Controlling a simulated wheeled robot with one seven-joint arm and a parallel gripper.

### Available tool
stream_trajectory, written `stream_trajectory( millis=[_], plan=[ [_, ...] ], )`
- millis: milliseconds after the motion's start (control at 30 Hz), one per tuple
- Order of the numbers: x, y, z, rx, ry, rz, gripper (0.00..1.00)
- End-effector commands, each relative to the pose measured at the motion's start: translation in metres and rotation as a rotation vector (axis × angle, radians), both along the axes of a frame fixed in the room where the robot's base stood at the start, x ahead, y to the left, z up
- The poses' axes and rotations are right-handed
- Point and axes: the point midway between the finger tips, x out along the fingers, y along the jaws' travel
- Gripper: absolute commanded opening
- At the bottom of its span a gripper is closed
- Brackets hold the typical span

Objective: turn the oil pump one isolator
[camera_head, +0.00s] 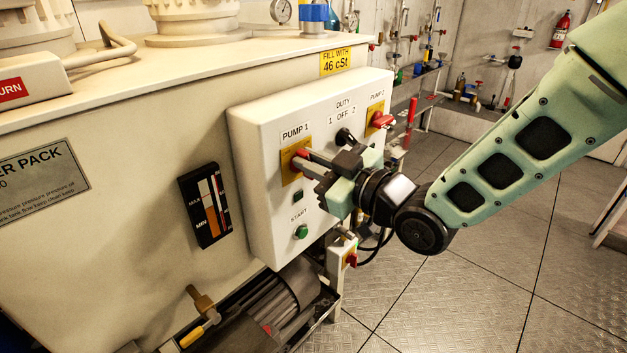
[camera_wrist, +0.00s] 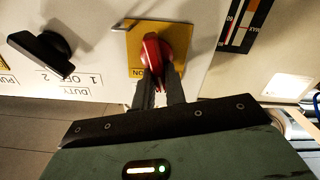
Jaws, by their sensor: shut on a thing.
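The pump 1 isolator is a red rotary handle (camera_head: 301,156) on a yellow plate (camera_head: 290,168), under the "PUMP 1" label on the white control box (camera_head: 250,165). In the wrist view the red handle (camera_wrist: 152,52) sits on its yellow plate (camera_wrist: 178,38), with "ON" readable at the plate's edge. My gripper (camera_head: 318,168) comes in from the right, in front of the box. In the wrist view my gripper's two fingers (camera_wrist: 158,82) are shut on the red handle. The fingertips partly hide the handle in the head view.
A black duty selector (camera_head: 345,137) is close beside my gripper; it also shows in the wrist view (camera_wrist: 42,52). The red pump 2 isolator (camera_head: 381,120) is to the right. A green start button (camera_head: 301,231) is below. Open floor (camera_head: 480,240) lies right of the box.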

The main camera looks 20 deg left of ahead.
Motion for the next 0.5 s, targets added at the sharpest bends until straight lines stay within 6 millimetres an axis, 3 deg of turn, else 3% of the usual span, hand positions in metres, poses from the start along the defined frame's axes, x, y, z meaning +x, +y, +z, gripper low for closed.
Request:
stream_trajectory(
  millis=[33, 500],
  plan=[
    [-0.0012, 0.0005, -0.0087, -0.012, -0.048, 0.001, 0.0],
    [-0.0074, 0.0028, -0.0136, -0.184, -0.462, 0.0, 0.0]
  ],
)
